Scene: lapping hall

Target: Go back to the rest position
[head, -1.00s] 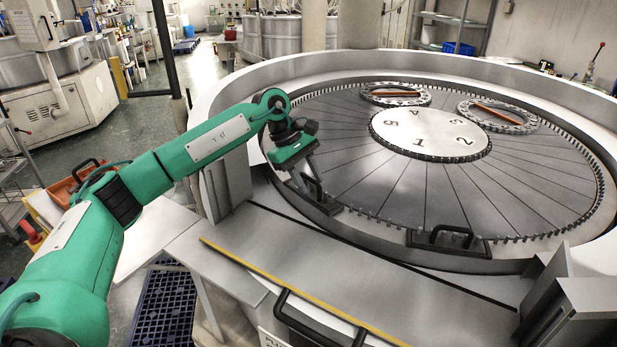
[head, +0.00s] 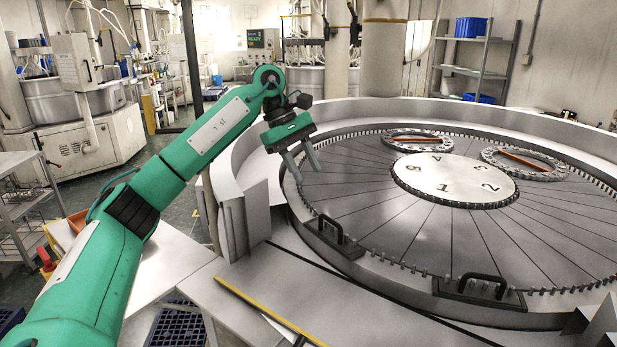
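My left gripper (head: 307,172) hangs from the green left arm at the near left rim of the large round lapping machine (head: 262,180). Its two grey fingers point down and stand apart, with nothing between them. It is empty and above the machine's edge, clear of the black-handled block (head: 339,238) below it. My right arm and gripper are outside the head view.
The lapping plate (head: 400,225) carries a numbered centre disc (head: 455,178) and two toothed ring carriers (head: 417,141). Another black-handled block (head: 478,290) sits at the near rim. A grey table (head: 165,262) stands under my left arm. A shelf (head: 480,70) stands at the back right.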

